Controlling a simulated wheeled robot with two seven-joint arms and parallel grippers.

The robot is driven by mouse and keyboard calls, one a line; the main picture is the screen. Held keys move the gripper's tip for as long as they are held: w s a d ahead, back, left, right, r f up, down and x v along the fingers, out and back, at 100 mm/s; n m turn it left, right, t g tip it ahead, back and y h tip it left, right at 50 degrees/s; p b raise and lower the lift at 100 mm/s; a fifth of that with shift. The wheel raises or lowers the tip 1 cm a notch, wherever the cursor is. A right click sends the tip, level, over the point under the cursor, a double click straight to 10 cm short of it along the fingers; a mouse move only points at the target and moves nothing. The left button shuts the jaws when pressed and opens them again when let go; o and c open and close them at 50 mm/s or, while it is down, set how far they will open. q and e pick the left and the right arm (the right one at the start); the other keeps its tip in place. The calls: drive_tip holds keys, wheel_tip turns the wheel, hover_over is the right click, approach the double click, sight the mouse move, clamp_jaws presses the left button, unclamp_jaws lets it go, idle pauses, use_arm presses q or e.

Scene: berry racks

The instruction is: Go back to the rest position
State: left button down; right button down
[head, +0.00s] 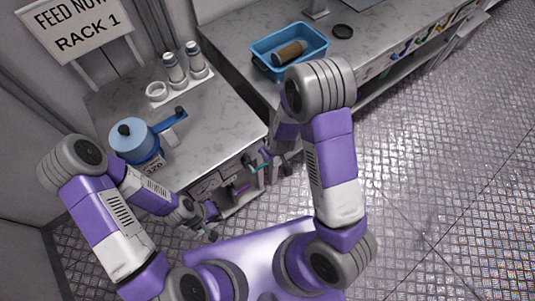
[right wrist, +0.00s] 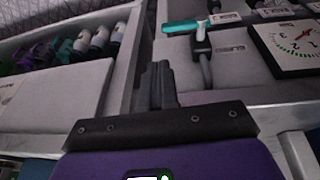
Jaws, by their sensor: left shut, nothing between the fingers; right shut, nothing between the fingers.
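My left gripper (head: 210,222) is shut and empty. It is low in front of the counter's front edge, below the blue pot. My right gripper (head: 264,164) hangs near the counter's front right corner, partly covered by its own wrist. In the right wrist view my right gripper (right wrist: 160,84) has its fingers together with nothing between them.
A blue pot (head: 133,142) with a handle stands on the left counter (head: 215,120). White-and-grey bottles (head: 174,69) stand near a RACK 1 sign (head: 82,30). A blue bin (head: 262,48) holding a brown cylinder sits on the back counter. The patterned metal floor (head: 440,170) at right is clear.

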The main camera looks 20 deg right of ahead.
drive_tip(key=shift+d+p+v, duration=0.15)
drive_tip(key=shift+p+v, duration=0.05)
drive_tip(key=shift+v, duration=0.7)
drive_tip(key=shift+d+p+v, duration=0.15)
drive_tip(key=shift+d+v, duration=0.05)
drive_tip(key=shift+v, duration=0.65)
drive_tip(key=shift+w, duration=0.15)
drive_tip(key=s+a+f+m+g+y, duration=0.1)
drive_tip(key=s+a+f+m+y, duration=0.1)
drive_tip(key=s+f, duration=0.3)
drive_tip(key=s+a+f+m+g+y, duration=0.1)
drive_tip(key=s+a+f+m, duration=0.3)
drive_tip(key=s, duration=0.5)
drive_tip(key=shift+f+m+g+y, duration=0.3)
drive_tip(key=shift+f+g+y, duration=0.1)
drive_tip(key=shift+g, duration=0.1)
